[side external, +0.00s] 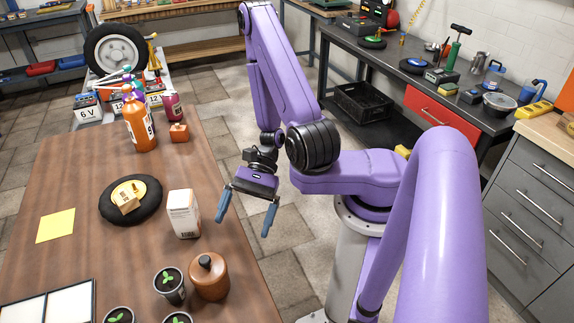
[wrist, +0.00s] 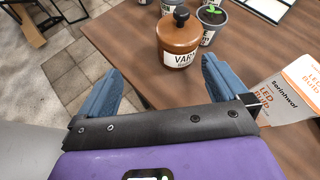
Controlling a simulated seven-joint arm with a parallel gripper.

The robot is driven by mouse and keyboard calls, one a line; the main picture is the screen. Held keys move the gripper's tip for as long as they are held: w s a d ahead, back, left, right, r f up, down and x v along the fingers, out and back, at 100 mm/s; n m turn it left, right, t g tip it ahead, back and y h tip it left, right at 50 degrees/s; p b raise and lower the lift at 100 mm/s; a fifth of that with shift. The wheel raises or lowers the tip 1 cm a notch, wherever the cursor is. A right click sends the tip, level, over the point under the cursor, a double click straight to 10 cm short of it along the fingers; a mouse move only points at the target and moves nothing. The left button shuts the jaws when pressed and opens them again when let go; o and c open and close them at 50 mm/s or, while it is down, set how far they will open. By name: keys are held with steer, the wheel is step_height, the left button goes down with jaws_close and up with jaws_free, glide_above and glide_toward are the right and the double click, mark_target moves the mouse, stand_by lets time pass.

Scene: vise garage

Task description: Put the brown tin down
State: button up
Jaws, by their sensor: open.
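The brown tin (side external: 208,280) with a black cap stands upright on the wooden table (side external: 75,185), near its right edge. It also shows in the wrist view (wrist: 179,45), where its label partly reads "VAR". My gripper (side external: 243,227) is open with nothing between its blue fingers. In the side view it hangs near the table's right edge, above and behind the tin. In the wrist view the tin stands beyond the open fingers (wrist: 160,64), apart from them.
A white bulb box (side external: 184,214) stands beside my gripper on the table. Potted seedlings (side external: 170,286) crowd the tin's left side. A black disc (side external: 116,208) holding a small box lies farther left. An orange bottle (side external: 138,124) stands at the back. Bare tabletop lies around the yellow note (side external: 56,226).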

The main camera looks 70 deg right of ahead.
steer(key=s+d+r+n+h, duration=0.2)
steer(key=s+r+n+h, duration=0.2)
steer(key=n, duration=1)
steer(key=s+d+r+n+h, duration=0.2)
steer(key=s+r+n+h, duration=0.3)
steer(key=r+n+h, duration=0.3)
step_height(320, 180, up, 3)
steer(key=n, duration=0.6)
steer(key=shift+r+t, duration=0.15)
steer(key=shift+t, duration=0.15)
